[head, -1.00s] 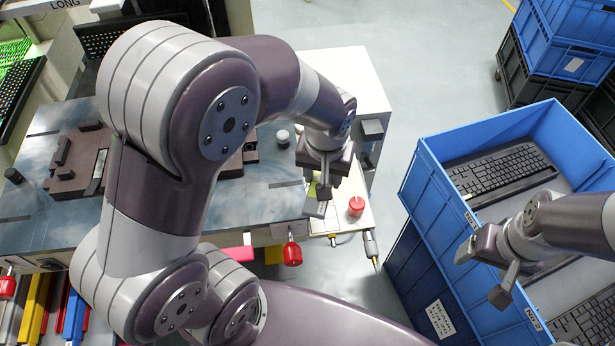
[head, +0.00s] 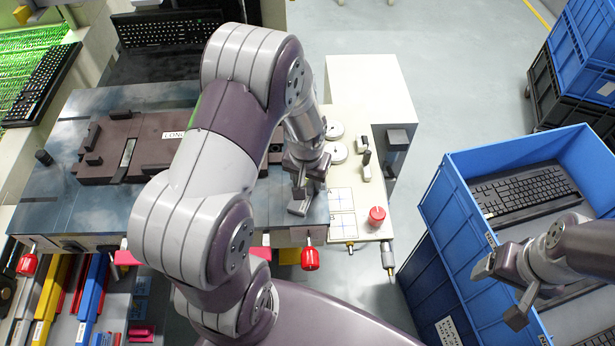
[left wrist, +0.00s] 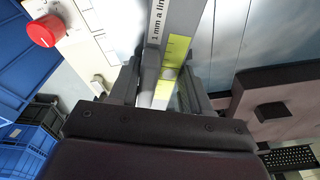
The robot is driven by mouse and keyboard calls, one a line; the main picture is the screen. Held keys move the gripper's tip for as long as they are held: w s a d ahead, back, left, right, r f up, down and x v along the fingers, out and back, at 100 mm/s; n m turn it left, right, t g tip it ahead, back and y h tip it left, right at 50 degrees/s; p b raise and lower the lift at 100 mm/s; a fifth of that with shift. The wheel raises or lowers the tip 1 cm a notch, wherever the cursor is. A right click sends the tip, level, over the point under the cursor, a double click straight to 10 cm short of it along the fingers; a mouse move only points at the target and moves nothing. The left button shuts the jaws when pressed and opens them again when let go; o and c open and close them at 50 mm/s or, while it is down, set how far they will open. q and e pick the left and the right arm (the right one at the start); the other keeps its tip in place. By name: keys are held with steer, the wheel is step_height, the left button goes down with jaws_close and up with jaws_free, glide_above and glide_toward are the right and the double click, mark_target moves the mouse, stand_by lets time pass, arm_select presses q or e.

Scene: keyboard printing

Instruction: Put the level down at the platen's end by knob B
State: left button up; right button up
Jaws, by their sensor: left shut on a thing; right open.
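My left gripper (head: 300,190) is over the right end of the blue-grey platen (head: 75,200). In the left wrist view its fingers (left wrist: 160,90) are shut on the level (left wrist: 180,40), a grey bar with a yellow-green vial window and a printed "1 mm a line" scale. In the head view the gripper mostly hides the level, and I cannot tell whether it touches the platen. A red knob (head: 309,258) is at the platen's front right, and another red knob (head: 27,264) at its front left. I cannot read which is B. My right gripper (head: 500,292) is open and empty.
A dark fixture (head: 150,135) lies on the platen, partly behind my left arm. A white panel (head: 350,180) with a red button (head: 376,216) is right of the platen. A blue crate (head: 450,200) with keyboards is at the right, under my right gripper.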

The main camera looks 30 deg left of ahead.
arm_select(q)
steer(key=o, duration=1.1)
steer(key=shift+f, duration=0.15)
step_height(320, 180, up, 12)
steer(key=s, duration=0.1)
steer(key=s+d, duration=0.2)
steer(key=s+d+m, duration=0.1)
steer(key=s+d, duration=0.1)
steer(key=s, duration=0.1)
steer(key=s+d+m, duration=0.1)
steer(key=s, duration=0.2)
steer(key=shift+d+h+p, duration=0.3)
steer(key=shift+d+p, duration=0.05)
steer(key=shift+d, duration=0.05)
